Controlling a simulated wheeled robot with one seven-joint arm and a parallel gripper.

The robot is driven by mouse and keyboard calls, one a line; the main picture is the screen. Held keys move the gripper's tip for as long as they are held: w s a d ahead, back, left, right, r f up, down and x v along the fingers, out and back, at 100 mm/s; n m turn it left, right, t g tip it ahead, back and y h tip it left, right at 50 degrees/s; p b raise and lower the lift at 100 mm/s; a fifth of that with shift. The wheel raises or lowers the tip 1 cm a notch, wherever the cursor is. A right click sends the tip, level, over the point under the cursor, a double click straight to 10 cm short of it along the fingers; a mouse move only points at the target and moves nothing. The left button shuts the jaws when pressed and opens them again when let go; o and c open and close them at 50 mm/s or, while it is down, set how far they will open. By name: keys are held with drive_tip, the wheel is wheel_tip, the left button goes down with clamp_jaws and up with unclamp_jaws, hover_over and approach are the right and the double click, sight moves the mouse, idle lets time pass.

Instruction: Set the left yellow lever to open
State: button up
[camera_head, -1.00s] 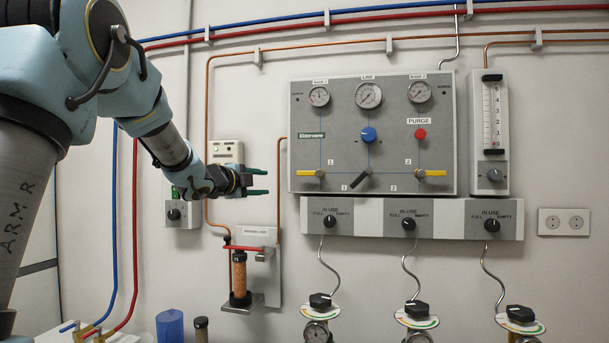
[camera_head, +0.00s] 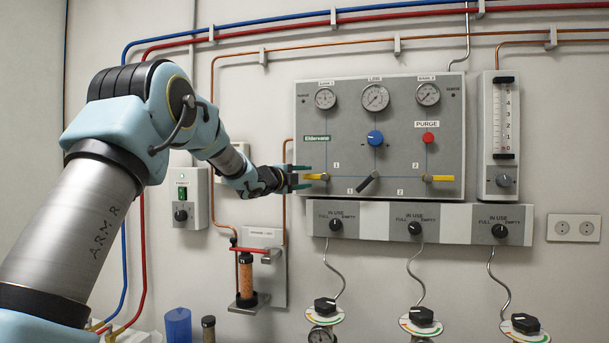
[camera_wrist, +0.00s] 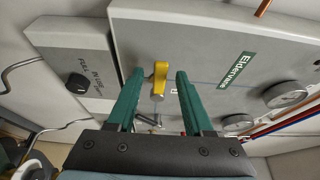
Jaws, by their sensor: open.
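The left yellow lever (camera_head: 314,176) is on the lower left of the grey gas panel (camera_head: 345,110). It lies horizontal, its yellow arm pointing left from a round hub. My gripper (camera_head: 302,178) is at the panel's left edge, its green fingers reaching towards the lever's left end. In the wrist view, the yellow lever (camera_wrist: 160,77) shows between and beyond the two spread fingers of my gripper (camera_wrist: 156,80). The fingers are open and nothing is held. I cannot tell whether a finger touches the lever.
A dark lever (camera_head: 368,182) and the right yellow lever (camera_head: 438,178) sit along the same row. Gauges (camera_head: 375,97) and a blue knob (camera_head: 375,138) are above. A strip with black knobs (camera_head: 415,228) runs below. A copper pipe (camera_head: 285,200) passes left of the panel.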

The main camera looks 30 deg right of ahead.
clamp_jaws()
idle(0.5)
idle(1.0)
